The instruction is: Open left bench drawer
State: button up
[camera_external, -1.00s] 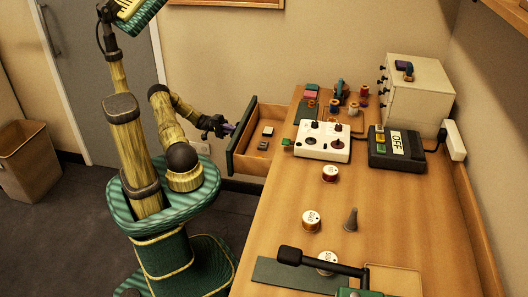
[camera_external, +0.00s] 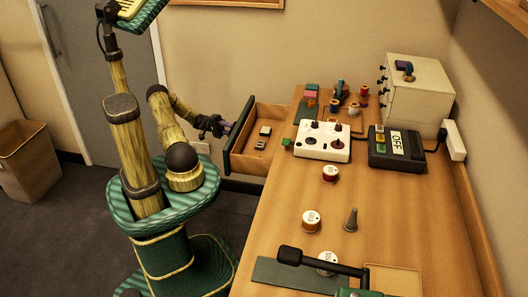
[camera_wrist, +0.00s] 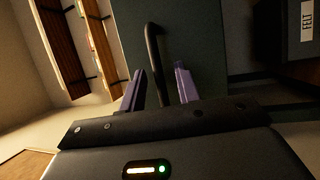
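The left bench drawer (camera_external: 236,137) has a dark green front and wooden sides. It is pulled well out from the bench's left side in the external view. Its front (camera_wrist: 203,40) also shows in the wrist view with a dark bar handle (camera_wrist: 153,50). My gripper (camera_external: 222,129) is at the outer face of the drawer front. In the wrist view, its purple fingers (camera_wrist: 161,82) stand apart on either side of the handle. The handle runs down between them, closer to the left finger, with a gap to the right finger.
Small items (camera_external: 264,131) lie in the drawer. The wooden bench top (camera_external: 385,225) carries a white control box (camera_external: 323,147), a black box marked OFF (camera_external: 396,150), spools and a small cabinet (camera_external: 417,95). A bin (camera_external: 25,150) stands far left.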

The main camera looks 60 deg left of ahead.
jog(key=shift+a, duration=0.15)
jog(key=b+v, duration=0.2)
jog(key=v, duration=1.5)
jog(key=shift+s, duration=0.15)
